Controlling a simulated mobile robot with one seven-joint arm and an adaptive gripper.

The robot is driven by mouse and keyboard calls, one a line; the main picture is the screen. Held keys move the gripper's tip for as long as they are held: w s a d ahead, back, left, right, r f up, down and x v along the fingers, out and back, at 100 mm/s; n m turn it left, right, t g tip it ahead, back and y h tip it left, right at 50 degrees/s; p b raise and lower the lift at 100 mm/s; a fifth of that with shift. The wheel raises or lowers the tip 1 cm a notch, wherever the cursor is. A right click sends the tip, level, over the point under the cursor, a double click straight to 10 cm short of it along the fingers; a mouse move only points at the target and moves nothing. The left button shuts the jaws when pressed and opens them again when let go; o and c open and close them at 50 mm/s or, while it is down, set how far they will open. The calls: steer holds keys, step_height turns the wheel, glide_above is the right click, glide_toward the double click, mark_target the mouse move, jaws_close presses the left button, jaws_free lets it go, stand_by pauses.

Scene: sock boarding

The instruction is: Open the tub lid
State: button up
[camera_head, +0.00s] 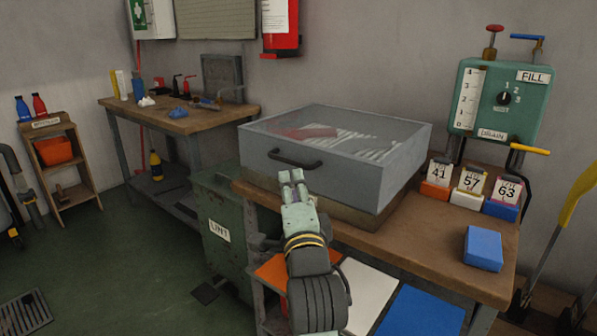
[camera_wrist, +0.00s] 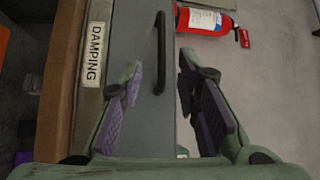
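The tub (camera_head: 390,180) is a grey box on the workbench with a see-through lid (camera_head: 385,125) that is down. A dark bar handle (camera_head: 296,160) is on its front face. In the wrist view the handle (camera_wrist: 160,52) stands upright, just beyond and between my fingertips. My gripper (camera_head: 291,176) is in front of the tub, just below the handle in the head view. In the wrist view my gripper (camera_wrist: 160,78) is open and empty, its purple-padded fingers apart. I see no contact with the handle.
A white label reading DAMPING (camera_wrist: 94,55) is on the tub's front. Cards numbered 41 (camera_head: 439,174), 57 (camera_head: 472,181) and 63 (camera_head: 506,190) and a blue block (camera_head: 483,248) are right of the tub. A green FILL box (camera_head: 500,98) stands behind. A LINT bin (camera_head: 225,205) is at left.

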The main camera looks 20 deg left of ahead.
mark_target(287, 161)
steer(key=p+x, duration=0.3)
steer(key=x, duration=0.7)
steer(key=shift+w+a+r, duration=0.15)
steer(key=shift+a+r, duration=0.05)
steer(key=shift+a, duration=0.1)
steer(key=shift+c, duration=0.2)
jaws_close()
